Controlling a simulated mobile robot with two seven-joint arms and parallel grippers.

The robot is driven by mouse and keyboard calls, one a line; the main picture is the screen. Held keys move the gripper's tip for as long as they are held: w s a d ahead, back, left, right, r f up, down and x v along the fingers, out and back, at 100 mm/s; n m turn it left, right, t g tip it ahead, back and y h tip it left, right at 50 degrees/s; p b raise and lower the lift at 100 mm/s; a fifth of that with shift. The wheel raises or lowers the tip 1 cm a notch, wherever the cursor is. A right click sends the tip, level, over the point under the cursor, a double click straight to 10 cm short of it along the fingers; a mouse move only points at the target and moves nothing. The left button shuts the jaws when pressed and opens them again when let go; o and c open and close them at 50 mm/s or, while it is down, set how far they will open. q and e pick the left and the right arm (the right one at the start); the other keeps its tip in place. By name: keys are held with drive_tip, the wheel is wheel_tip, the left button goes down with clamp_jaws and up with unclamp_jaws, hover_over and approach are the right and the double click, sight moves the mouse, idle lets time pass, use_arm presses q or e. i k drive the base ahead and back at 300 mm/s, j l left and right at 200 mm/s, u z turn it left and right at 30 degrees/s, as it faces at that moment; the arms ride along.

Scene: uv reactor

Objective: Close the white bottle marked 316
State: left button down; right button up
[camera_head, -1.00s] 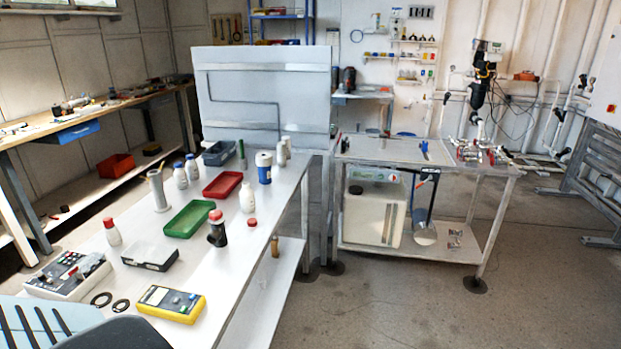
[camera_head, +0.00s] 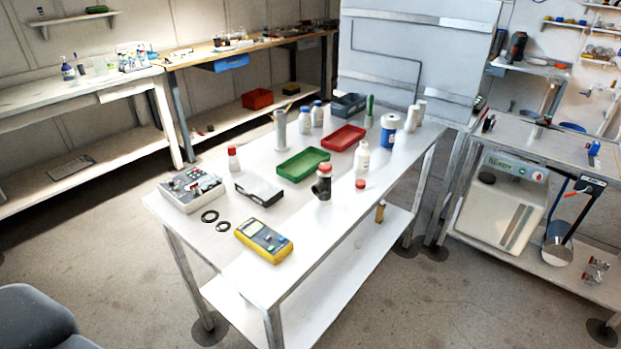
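A white bottle (camera_head: 362,160) without a cap stands upright near the right side of the white table. A small red cap (camera_head: 360,184) lies on the table just in front of it, apart from the bottle. A smaller white bottle with a red cap (camera_head: 233,159) stands at the table's left. Two white bottles with blue caps (camera_head: 305,122) (camera_head: 317,115) stand towards the back. Pale bottles (camera_head: 415,118) stand at the far right corner. The number 316 is too small to read on any bottle. Neither gripper is in view.
The white table (camera_head: 300,238) also holds a green tray (camera_head: 302,164), a red tray (camera_head: 343,138), a dark red-capped bottle (camera_head: 323,184), a yellow meter (camera_head: 264,240) and a control box (camera_head: 190,188).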

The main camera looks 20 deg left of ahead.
sight(362, 161)
drive_tip(key=i+l+u, duration=0.15)
drive_tip(key=u, duration=0.2)
drive_tip(key=i+l+u, duration=0.1)
drive_tip(key=u, duration=0.3)
drive_tip(key=i+l+u, duration=0.1)
drive_tip(key=l+u, duration=0.25)
drive_tip(key=i+l+u, duration=0.1)
drive_tip(key=l+u, duration=0.2)
